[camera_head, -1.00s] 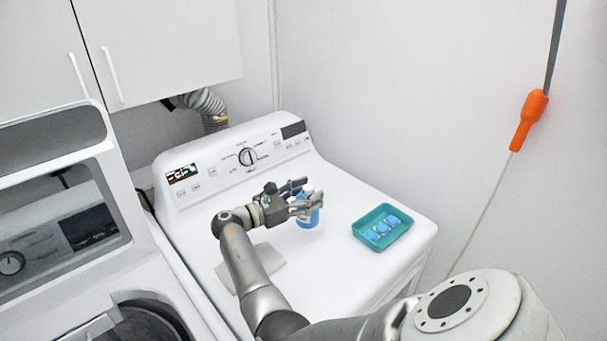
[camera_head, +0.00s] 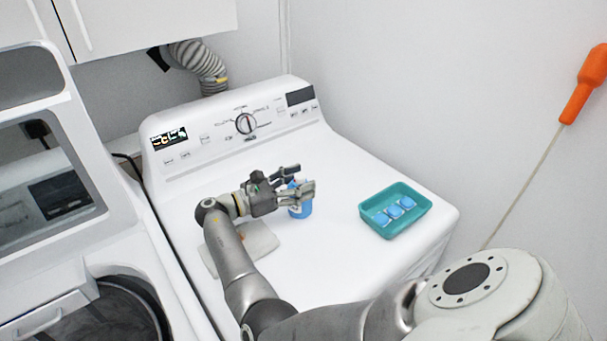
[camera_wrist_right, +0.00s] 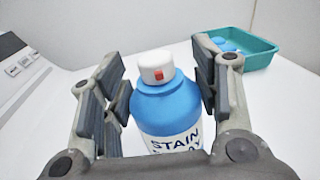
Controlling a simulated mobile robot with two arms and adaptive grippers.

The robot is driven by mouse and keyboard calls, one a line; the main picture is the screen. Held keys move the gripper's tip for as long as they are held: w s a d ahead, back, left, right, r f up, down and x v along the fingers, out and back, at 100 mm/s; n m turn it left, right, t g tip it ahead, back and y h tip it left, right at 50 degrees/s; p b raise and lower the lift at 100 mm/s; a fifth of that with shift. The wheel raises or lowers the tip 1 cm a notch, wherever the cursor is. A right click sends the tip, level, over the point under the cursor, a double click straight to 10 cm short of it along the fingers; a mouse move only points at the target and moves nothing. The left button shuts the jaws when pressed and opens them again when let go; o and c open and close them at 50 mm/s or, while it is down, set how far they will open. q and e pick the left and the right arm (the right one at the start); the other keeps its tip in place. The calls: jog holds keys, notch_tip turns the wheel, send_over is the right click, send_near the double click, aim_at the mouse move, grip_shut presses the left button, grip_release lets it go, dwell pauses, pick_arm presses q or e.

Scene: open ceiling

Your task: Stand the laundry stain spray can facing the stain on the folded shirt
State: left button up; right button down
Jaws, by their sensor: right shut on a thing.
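The stain spray can (camera_head: 301,207) is blue with a white cap, and stands upright at the middle of the white appliance top. My right gripper (camera_head: 296,187) is shut on it, with fingers on both sides, as the right wrist view (camera_wrist_right: 166,107) shows. A small red mark on the cap faces the wrist camera, as does the "STAIN" label. I cannot tell whether the can's base touches the top. The folded shirt (camera_head: 262,241) is a pale cloth near the front left, partly hidden by my right arm. My left gripper is not in view.
A teal tray (camera_head: 427,208) with several blue and white packs sits right of the can; it also shows in the wrist view (camera_wrist_right: 262,60). The control panel (camera_head: 215,135) rises behind. The surface between can and tray is clear.

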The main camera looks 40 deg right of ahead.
jog(key=shift+s, duration=0.1)
jog(key=shift+a+r, duration=0.1)
jog(key=shift+a, duration=0.4)
jog(key=c, duration=0.9)
grip_release()
jog(key=o, duration=0.4)
jog(key=shift+d+f, duration=0.2)
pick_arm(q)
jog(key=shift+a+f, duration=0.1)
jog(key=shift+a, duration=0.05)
pick_arm(e)
jog(key=shift+a, duration=0.1)
